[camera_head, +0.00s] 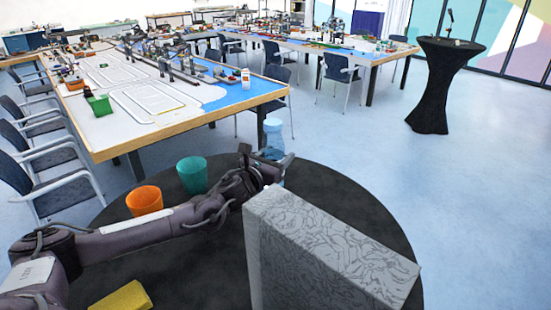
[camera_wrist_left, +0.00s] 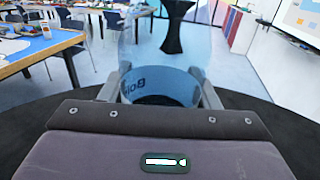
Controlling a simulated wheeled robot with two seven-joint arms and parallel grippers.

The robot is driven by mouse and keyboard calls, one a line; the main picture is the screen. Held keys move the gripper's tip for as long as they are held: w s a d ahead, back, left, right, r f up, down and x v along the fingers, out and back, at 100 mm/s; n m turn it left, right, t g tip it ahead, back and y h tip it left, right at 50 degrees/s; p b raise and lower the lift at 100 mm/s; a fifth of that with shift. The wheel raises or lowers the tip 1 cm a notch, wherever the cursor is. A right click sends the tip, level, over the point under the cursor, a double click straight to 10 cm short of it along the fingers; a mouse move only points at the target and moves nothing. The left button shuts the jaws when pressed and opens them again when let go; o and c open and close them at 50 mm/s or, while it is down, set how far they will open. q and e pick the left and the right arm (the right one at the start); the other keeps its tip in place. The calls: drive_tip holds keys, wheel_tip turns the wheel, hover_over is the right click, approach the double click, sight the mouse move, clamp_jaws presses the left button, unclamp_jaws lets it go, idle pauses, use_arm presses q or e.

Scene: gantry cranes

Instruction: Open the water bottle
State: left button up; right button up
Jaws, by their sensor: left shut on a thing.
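The water bottle (camera_head: 273,133) is clear blue and stands near the far edge of a round black table (camera_head: 370,205). My left arm reaches in from the left, and its left gripper (camera_head: 270,165) is shut on the bottle from the near side. In the left wrist view, the bottle (camera_wrist_left: 165,85) with its blue lettered band is between the two fingers of the left gripper (camera_wrist_left: 163,92). The lower part of the bottle is partly hidden by the gripper in the head view. I cannot make out the cap clearly. My right gripper is not in view.
An orange cup (camera_head: 145,201) and a green cup (camera_head: 192,176) stand left of the gripper, behind my forearm. A tall grey patterned box (camera_head: 320,250) stands close on the right. A yellow object (camera_head: 122,298) lies at the front left. Long work tables are beyond.

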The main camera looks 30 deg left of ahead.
use_arm(q)
wheel_tip(320, 180, up, 20)
drive_tip(key=b, duration=0.5)
drive_tip(key=o, duration=0.4)
drive_tip(key=c, duration=0.7)
drive_tip(key=shift+f, duration=0.1)
